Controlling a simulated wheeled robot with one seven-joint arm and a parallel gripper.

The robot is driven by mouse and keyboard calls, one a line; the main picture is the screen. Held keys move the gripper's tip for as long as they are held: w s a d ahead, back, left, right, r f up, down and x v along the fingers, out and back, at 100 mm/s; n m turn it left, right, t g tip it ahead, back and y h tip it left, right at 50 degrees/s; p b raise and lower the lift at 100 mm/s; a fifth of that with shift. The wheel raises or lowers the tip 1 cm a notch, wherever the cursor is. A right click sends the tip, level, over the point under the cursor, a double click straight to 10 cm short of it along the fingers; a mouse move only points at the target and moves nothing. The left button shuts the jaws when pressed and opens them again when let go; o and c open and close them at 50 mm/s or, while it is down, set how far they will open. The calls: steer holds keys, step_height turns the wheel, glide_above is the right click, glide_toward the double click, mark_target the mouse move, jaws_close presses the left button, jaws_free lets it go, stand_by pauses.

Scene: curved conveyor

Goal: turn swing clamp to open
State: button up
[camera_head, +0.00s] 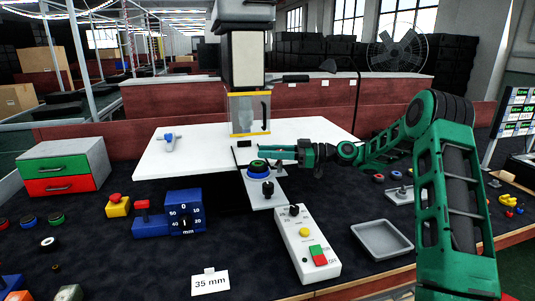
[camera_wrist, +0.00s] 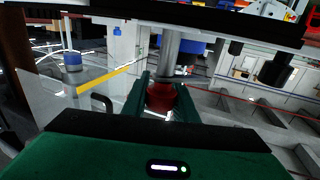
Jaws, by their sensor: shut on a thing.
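My gripper (camera_head: 266,151) reaches in from the right, low over the back end of a narrow light plate (camera_head: 272,201). In the wrist view the two green fingers of my gripper (camera_wrist: 163,97) are closed around a red part (camera_wrist: 160,101). It sits at the end of a thick metal shaft (camera_wrist: 171,50), and I take it to be the swing clamp's handle. In the head view the fingers hide that part. A blue round base with a dark top (camera_head: 258,169) stands just in front of the fingers, with a black knob (camera_head: 268,188) nearer the front.
A clear guarded box with a yellow edge (camera_head: 249,112) stands close behind the gripper. A control box (camera_head: 307,245) and a grey tray (camera_head: 382,240) lie in front. A blue timer (camera_head: 185,212) stands left. The white table (camera_head: 190,170) is mostly clear.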

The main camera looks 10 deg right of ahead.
steer(key=shift+s+d+n+g+y, duration=0.1)
steer(key=shift+s+n+g+y, duration=0.1)
steer(key=shift+n+g, duration=0.9)
steer(key=shift+s+n+g+y, duration=0.2)
steer(key=shift+n+g, duration=0.4)
steer(key=shift+g, duration=0.9)
steer(key=shift+s+n+g, duration=0.3)
steer(key=shift+n+g, duration=0.5)
steer(key=shift+g, duration=0.5)
steer(key=shift+s+d+n+g+h, duration=0.1)
steer(key=shift+s+n+g+h, duration=0.15)
steer(key=shift+n+g, duration=0.7)
steer(key=o, duration=1)
steer(key=shift+g, duration=0.25)
steer(key=shift+o, duration=0.2)
steer(key=shift+w, duration=0.1)
steer(key=v, duration=1)
steer(key=shift+w+d, duration=0.2)
steer(key=shift+d, duration=0.2)
